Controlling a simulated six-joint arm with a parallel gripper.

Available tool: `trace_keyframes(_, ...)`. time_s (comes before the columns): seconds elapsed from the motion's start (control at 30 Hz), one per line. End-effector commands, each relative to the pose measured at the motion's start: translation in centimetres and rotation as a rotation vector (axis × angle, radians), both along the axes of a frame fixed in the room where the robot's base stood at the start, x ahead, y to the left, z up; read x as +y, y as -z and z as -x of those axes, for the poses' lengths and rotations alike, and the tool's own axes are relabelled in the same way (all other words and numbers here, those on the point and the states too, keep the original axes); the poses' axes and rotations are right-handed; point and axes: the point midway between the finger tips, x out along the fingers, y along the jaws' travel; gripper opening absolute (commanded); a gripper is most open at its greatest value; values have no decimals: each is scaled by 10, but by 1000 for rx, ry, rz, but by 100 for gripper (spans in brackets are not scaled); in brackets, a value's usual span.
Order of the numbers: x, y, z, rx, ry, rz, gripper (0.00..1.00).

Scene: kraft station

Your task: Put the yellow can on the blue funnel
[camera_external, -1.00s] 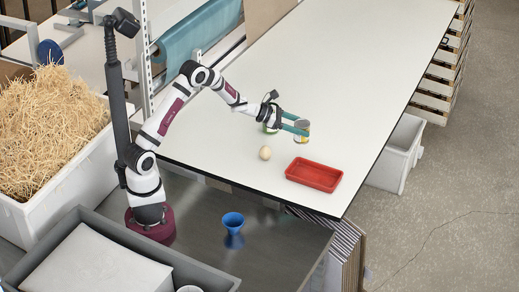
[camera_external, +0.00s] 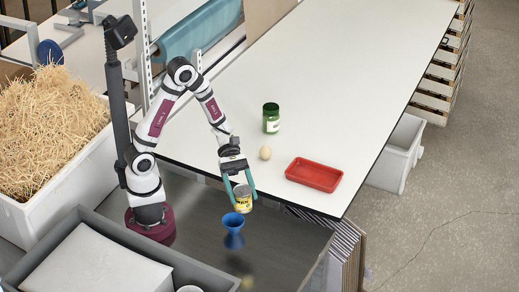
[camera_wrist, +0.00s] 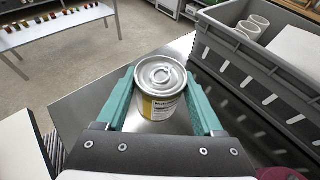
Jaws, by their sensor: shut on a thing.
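The yellow can (camera_external: 243,203) has a silver lid and a yellow and white label. My gripper (camera_external: 240,196) is shut on it, with a teal finger on each side. In the wrist view the can (camera_wrist: 160,90) stands upright between the fingers of my gripper (camera_wrist: 163,100). The blue funnel (camera_external: 233,223) stands wide end up on the dark metal surface. In the external view the can is just above and slightly right of the funnel's rim; I cannot tell whether they touch. The funnel is not visible in the wrist view.
A red tray (camera_external: 314,175), an egg (camera_external: 265,153) and a green jar (camera_external: 271,118) are on the white table (camera_external: 320,100). A grey crate (camera_external: 190,270) stands at the front left, a straw-filled bin (camera_external: 25,215) at the left. The metal surface (camera_external: 275,240) right of the funnel is clear.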

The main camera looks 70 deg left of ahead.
Motion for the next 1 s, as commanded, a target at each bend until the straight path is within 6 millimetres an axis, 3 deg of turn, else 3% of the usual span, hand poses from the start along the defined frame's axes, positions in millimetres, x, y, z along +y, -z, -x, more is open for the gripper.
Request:
trace_keyframes(0.03,-8,-3,25,-1,76,0,4)
trace_keyframes(0.13,-16,-9,69,-1,212,0,4)
trace_keyframes(0.2,-19,-12,89,-1,274,-1,4)
trace_keyframes(0.3,-19,-13,104,-1,325,0,4)
trace_keyframes(0.37,-14,-8,101,1,334,1,4)
trace_keyframes(0.7,45,49,27,-1,333,0,4)
trace_keyframes(0.83,53,61,18,1,334,1,4)
trace_keyframes(1.0,54,92,18,1,334,1,4)
